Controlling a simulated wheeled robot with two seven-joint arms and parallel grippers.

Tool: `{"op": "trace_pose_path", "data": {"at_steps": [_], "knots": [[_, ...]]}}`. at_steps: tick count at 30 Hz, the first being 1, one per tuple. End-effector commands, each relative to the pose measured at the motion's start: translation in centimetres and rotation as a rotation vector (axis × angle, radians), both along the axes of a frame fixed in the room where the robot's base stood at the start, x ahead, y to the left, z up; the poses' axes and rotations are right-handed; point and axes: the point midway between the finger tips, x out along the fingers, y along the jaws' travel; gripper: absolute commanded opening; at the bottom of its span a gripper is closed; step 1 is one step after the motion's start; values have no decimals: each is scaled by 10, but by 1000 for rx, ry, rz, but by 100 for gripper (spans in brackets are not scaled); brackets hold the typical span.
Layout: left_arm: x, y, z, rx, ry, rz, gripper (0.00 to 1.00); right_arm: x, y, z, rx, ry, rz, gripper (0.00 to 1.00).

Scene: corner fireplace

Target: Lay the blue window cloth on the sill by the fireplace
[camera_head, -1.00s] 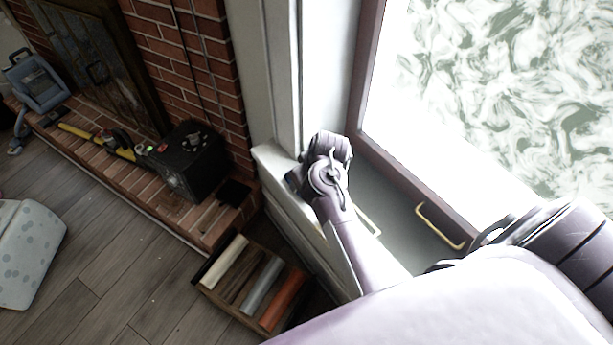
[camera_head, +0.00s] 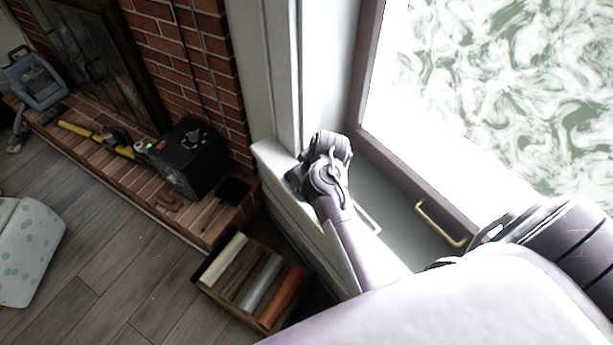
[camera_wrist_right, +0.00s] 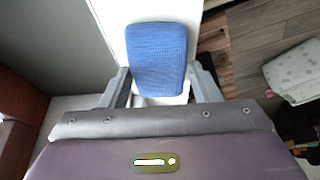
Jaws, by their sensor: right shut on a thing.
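The blue window cloth (camera_wrist_right: 157,58) shows in the right wrist view as a flat, rounded rectangle between the fingers of my right gripper (camera_wrist_right: 163,90), which is shut on it. White surface of the sill (camera_wrist_right: 113,28) shows beside the cloth. Whether the cloth touches the sill I cannot tell. In the head view my right gripper (camera_head: 326,150) is at the corner end of the sill (camera_head: 274,162), close to the wall, and it hides the cloth. My left gripper is not in view.
The window frame (camera_head: 408,182) with a brass handle (camera_head: 440,224) borders the sill. Below stands a wooden box (camera_head: 250,281) with coloured rolls. A black box (camera_head: 186,158) and tools lie on the brick hearth (camera_head: 95,148). A spotted pale object (camera_head: 28,250) is on the floor.

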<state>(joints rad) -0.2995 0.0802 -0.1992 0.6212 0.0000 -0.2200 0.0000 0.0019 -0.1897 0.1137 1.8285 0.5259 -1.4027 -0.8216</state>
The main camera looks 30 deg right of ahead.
Motion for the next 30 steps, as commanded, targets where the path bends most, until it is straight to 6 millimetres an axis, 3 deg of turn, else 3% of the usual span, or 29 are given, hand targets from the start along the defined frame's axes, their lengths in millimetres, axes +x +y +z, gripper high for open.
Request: {"op": "trace_pose_path", "data": {"at_steps": [2,3,9,19,30], "knots": [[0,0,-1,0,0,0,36,0,0,-2,0,0,0,38],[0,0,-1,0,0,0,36,0,0,-2,0,0,-1,58],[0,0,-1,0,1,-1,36,0,0,-1,0,0,0,82],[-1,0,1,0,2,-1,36,-2,-1,4,-1,-1,1,82],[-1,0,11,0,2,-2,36,-24,-4,58,-3,-1,2,82]]}}
